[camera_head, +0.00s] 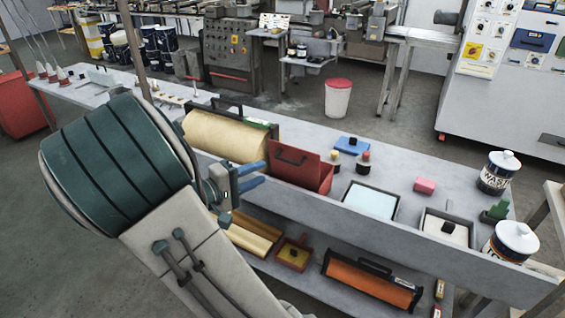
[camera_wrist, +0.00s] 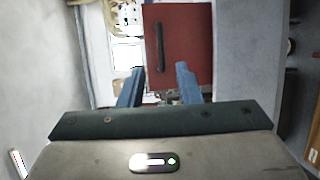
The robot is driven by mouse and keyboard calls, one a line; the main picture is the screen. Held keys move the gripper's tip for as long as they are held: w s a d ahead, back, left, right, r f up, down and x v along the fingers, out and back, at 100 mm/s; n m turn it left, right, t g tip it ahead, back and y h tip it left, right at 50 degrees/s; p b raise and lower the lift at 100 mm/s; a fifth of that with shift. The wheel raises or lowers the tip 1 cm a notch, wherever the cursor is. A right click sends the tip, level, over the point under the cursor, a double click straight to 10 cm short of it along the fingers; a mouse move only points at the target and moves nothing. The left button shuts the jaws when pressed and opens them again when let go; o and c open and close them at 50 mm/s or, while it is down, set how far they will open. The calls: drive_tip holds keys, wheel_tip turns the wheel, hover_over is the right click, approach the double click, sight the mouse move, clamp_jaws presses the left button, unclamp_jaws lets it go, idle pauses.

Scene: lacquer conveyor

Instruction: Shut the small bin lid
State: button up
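A small red bin (camera_head: 323,178) stands on the upper surface of the long grey bench. Its red lid (camera_head: 291,170) with a dark bar handle appears raised and tilted, leaving an opening on its right. The lid's flat face with the handle fills the top middle of the wrist view (camera_wrist: 185,50). My gripper (camera_head: 263,174) is just left of the lid in the head view. Its two blue fingers are apart with nothing between them in the wrist view (camera_wrist: 158,75). I cannot tell whether a fingertip touches the lid.
A yellow roll (camera_head: 225,136) lies close behind my gripper. Two small bottles (camera_head: 363,161), a blue block (camera_head: 352,145) and a pale tray (camera_head: 370,203) stand to the right of the bin. A lower shelf holds an orange roller (camera_head: 370,281). A red-topped white bucket (camera_head: 338,99) stands on the floor beyond.

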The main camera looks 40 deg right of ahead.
sight(283, 163)
drive_tip(key=d, duration=0.8)
drive_tip(key=shift+d+f+p, duration=0.3)
drive_tip(key=shift+d, duration=0.05)
clamp_jaws()
